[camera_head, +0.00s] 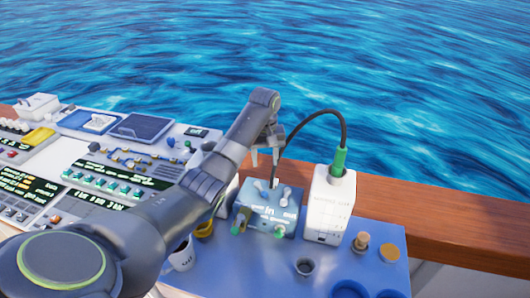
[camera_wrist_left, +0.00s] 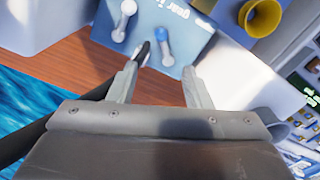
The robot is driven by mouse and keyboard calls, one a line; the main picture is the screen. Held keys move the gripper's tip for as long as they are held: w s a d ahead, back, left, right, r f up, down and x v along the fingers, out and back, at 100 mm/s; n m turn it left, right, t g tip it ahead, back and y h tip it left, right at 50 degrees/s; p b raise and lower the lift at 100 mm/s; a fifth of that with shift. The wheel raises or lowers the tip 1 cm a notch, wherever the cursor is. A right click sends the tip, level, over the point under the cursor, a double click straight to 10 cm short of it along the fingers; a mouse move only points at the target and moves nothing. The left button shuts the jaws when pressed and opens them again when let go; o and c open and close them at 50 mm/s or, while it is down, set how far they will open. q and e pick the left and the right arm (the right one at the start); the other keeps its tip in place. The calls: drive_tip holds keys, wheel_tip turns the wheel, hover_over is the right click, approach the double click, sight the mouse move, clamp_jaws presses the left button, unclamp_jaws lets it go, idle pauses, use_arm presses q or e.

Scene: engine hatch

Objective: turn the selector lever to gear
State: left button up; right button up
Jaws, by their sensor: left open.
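A blue box (camera_head: 268,216) with lettering that reads like "gear in" stands on the blue mat (camera_head: 330,262). Two small levers with rounded ends rise from its top, one pale (camera_head: 286,194) and one left of it (camera_head: 260,186). In the left wrist view they show as a white-ended lever (camera_wrist_left: 122,20) and a blue-ended lever (camera_wrist_left: 165,46); I cannot tell which is the selector lever. My left gripper (camera_head: 265,158) is open and empty above the box. In the left wrist view its fingertips (camera_wrist_left: 164,62) point toward the blue-ended lever, with no clear contact.
A white box (camera_head: 328,207) with a green plug (camera_head: 339,160) and looping black cable (camera_head: 318,113) stands right of the blue box. Small cups and round caps (camera_head: 389,252) are nearby. A control panel (camera_head: 90,170) lies left. A wooden rail (camera_head: 440,222) runs behind.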

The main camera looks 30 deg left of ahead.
use_arm(q)
wheel_tip(320, 180, up, 3)
drive_tip(key=shift+r, duration=0.2)
use_arm(e)
drive_tip(key=shift+f, duration=0.25)
